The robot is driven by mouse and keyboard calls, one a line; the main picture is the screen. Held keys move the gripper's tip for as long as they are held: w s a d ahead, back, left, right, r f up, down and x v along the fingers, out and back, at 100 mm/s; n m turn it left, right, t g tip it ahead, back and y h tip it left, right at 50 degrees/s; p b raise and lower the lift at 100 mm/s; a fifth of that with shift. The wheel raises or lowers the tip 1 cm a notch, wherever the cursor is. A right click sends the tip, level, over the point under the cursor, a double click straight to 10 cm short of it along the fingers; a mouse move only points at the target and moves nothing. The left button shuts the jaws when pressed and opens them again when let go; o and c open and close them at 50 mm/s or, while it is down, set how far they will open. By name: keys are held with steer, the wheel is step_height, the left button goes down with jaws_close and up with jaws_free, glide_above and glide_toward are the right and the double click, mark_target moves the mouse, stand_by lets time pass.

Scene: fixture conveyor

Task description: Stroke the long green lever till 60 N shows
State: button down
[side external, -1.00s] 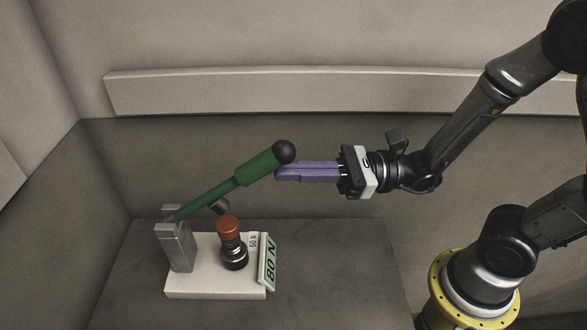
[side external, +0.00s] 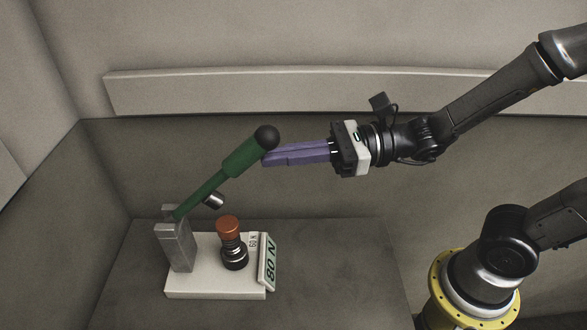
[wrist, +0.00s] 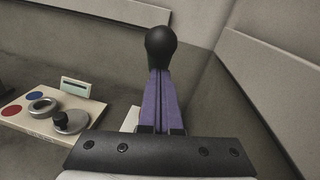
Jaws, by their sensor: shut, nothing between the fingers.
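The long green lever (side external: 208,190) slants up to the right from a grey post (side external: 178,247) on a white base (side external: 200,292). It ends in a black knob (side external: 266,138), also seen in the wrist view (wrist: 160,45). My gripper (side external: 265,159) is shut and empty; its purple fingertips are at the underside of the lever's upper end, just below the knob. Whether they touch it is unclear. An orange-capped spring plunger (side external: 230,228) stands on the base, apart from the lever's grey stub (side external: 214,201). The tilted display (side external: 268,263) appears to read 80 N; a small label (side external: 253,240) reads 60 N.
In the wrist view, a pale panel (wrist: 35,120) with red and blue discs, a ring and a black knob (wrist: 70,121) stands at left. Walls enclose the back, with a long pale ledge (side external: 300,90). The dark surface right of the base is clear.

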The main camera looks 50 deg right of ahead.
mark_target(268, 142)
steer(key=r+h, duration=0.1)
steer(key=w+a+r+g, duration=0.1)
steer(key=shift+w+a+r+h, duration=0.1)
steer(key=shift+a+r+h, duration=0.1)
steer(key=shift+r+h, duration=0.15)
steer(key=w+a+r+g+h, duration=0.1)
steer(key=w+a+r, duration=0.6)
steer(key=w+a, duration=0.1)
steer(key=shift+w+a+m, duration=0.3)
steer(key=shift+w+a, duration=0.1)
steer(key=shift+w, duration=0.05)
stand_by(0.4)
